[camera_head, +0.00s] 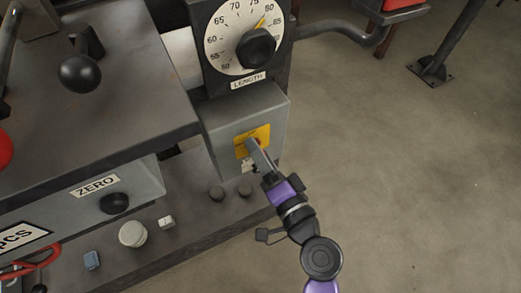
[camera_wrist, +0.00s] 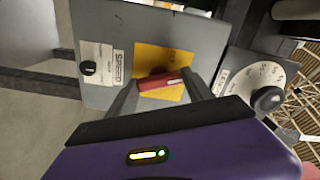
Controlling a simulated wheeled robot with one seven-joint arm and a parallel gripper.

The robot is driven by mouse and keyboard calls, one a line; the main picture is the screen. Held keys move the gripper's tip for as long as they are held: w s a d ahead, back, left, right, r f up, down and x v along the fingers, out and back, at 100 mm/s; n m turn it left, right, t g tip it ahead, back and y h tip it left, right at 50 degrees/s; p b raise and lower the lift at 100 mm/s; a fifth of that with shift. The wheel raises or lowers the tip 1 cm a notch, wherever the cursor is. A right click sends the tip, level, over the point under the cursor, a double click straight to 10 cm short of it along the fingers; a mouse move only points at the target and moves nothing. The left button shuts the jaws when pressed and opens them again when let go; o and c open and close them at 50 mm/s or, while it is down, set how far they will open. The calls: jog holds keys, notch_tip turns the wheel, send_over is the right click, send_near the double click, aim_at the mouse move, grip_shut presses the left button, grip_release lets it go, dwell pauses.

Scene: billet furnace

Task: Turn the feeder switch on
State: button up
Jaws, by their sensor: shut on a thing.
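The feeder switch is a red rotary handle (camera_wrist: 162,80) on a yellow plate (camera_head: 243,139), mounted on a grey box (camera_head: 222,118) below the length dial. The yellow plate also shows in the wrist view (camera_wrist: 158,57). My gripper (camera_head: 260,153) reaches the switch from the lower right. In the wrist view its fingers (camera_wrist: 160,88) stand on either side of the red handle, shut on it. In the head view the fingers hide most of the handle. The handle lies roughly across the wrist picture, slightly tilted. The lettering on the plate is too small to read.
The length dial (camera_head: 220,45) with its black knob stands just above the box. A small black knob beside a speed label (camera_wrist: 118,67) is on the same box. The zero knob (camera_head: 114,203) and loose small objects lie left. Open floor (camera_head: 420,180) spreads to the right.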

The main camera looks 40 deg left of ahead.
jog(key=shift+m+p, duration=0.9)
jog(key=shift+m, duration=1.4)
jog(key=o, duration=1.4)
jog(key=shift+c, duration=0.2)
jog(key=v, duration=0.8)
jog(key=shift+w, duration=0.1)
